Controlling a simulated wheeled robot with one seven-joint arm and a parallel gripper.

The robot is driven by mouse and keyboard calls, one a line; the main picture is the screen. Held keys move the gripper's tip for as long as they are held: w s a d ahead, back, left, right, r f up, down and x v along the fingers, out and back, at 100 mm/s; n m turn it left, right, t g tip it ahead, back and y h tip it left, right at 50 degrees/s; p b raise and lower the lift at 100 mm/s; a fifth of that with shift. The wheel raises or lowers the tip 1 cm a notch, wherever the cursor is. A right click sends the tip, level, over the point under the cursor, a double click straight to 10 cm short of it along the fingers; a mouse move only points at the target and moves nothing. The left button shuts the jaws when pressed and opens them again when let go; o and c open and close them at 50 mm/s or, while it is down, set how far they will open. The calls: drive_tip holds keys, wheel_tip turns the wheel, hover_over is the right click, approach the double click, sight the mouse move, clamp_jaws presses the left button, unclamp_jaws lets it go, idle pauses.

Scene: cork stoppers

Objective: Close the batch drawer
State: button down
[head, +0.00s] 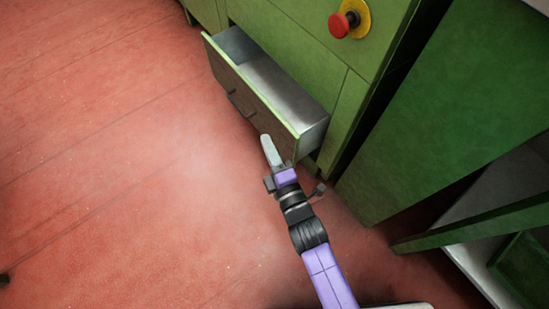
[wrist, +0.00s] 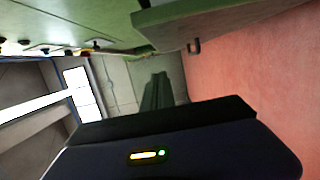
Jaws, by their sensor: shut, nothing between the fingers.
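The batch drawer (head: 250,97) is pulled out from the green cabinet in the head view. Its inside is grey metal and the part that shows is empty. The drawer front has a dark handle (head: 240,104). My gripper (head: 267,141) is shut and empty, just in front of the drawer front near its right end. I cannot tell whether the fingertips touch it. In the wrist view a green panel with a small dark handle (wrist: 194,46) shows at the top, probably the drawer front. The fingers (wrist: 157,92) show shut in the middle of that view.
The green cabinet (head: 300,45) carries a red button (head: 339,25) on a yellow plate above the drawer. A tall green cabinet (head: 440,110) stands at the right, with a green-edged open part (head: 480,222) jutting out low.

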drive_tip(key=shift+w+d+p, duration=0.15)
drive_tip(key=shift+w+d, duration=0.25)
drive_tip(key=shift+w, duration=0.4)
drive_tip(key=shift+w+d+p, duration=0.1)
drive_tip(key=shift+w+d, duration=0.25)
drive_tip(key=shift+w, duration=0.5)
drive_tip(key=shift+w+d+p, duration=0.15)
drive_tip(key=shift+w+d, duration=0.25)
drive_tip(key=shift+w, duration=0.4)
